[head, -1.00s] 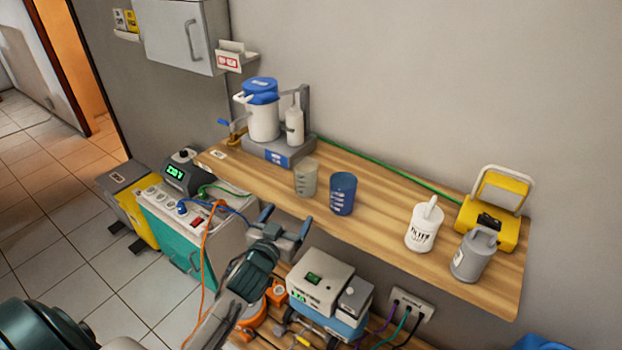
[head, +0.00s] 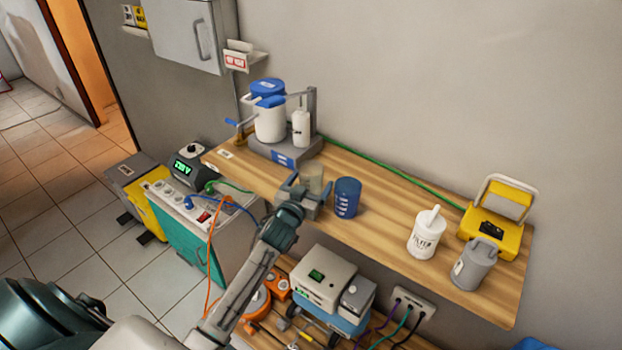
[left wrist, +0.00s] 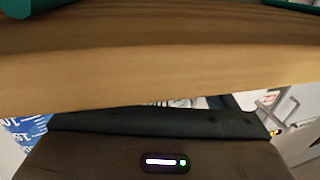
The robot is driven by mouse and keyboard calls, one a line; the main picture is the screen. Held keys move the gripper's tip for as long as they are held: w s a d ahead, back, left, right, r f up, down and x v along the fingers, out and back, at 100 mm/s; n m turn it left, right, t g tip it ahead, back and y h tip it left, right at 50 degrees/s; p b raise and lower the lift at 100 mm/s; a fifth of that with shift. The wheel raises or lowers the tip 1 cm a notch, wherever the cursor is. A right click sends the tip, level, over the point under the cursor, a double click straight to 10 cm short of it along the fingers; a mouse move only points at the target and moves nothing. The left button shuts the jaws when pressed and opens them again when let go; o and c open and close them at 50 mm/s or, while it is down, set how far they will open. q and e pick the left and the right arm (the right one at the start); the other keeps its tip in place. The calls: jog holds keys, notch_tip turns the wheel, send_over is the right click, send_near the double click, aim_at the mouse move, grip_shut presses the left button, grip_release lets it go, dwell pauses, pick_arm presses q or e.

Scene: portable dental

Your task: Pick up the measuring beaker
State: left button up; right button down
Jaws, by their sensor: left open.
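My right gripper is not in view.
A white bottle (head: 425,235), a grey jug (head: 475,264) and a yellow case (head: 490,232) stand farther right. Equipment (head: 325,285) sits below the shelf.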

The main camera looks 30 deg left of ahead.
pick_arm(q)
jog(key=shift+w, duration=0.15)
jog(key=shift+c, duration=0.2)
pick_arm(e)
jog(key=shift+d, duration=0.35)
pick_arm(q)
jog(key=c, duration=1)
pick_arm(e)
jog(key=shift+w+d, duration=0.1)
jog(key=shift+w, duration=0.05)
pick_arm(q)
jog(key=shift+r, duration=0.1)
